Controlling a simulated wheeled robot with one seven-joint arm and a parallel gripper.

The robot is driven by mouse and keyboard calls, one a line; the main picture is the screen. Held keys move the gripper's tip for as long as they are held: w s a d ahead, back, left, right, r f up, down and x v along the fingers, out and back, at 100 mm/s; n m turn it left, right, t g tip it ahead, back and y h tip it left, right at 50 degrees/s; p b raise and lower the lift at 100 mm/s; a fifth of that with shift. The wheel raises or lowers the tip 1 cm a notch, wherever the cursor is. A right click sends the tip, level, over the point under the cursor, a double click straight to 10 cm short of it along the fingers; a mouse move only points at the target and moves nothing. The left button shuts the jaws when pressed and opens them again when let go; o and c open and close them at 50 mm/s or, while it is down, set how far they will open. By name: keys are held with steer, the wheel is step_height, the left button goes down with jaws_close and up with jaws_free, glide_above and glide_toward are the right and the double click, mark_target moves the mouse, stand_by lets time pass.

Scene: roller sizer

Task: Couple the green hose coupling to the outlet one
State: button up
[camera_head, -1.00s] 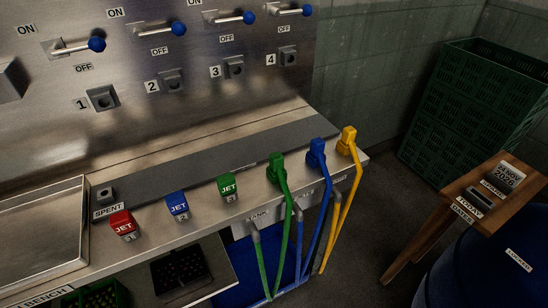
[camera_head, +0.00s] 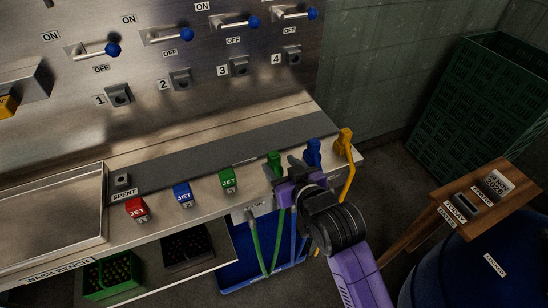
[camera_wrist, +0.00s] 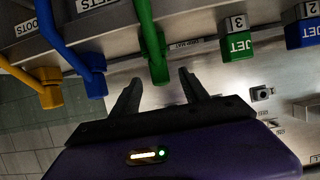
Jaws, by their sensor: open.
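The green hose coupling (camera_head: 274,158) stands upright at the front edge of the bench, its green hose hanging down. It shows in the wrist view (camera_wrist: 157,68) too, between the two spread fingers. My gripper (camera_wrist: 161,77) is open, with a finger on either side of the coupling and no clear contact. In the head view my gripper (camera_head: 283,170) hides the coupling's lower part. Outlet one (camera_head: 121,94), a grey socket beside the label 1, is on the steel back panel at left and looks empty.
Blue (camera_head: 313,150) and yellow (camera_head: 345,140) couplings stand close to the right of the green one. Red (camera_head: 137,208), blue (camera_head: 182,193) and green (camera_head: 228,180) JET blocks line the bench edge. Blue-knobbed levers (camera_head: 112,50) project above the outlets.

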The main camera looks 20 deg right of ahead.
mark_target(270, 154)
steer(key=shift+p+x, duration=0.7)
steer(key=shift+x, duration=3.25)
jaws_close()
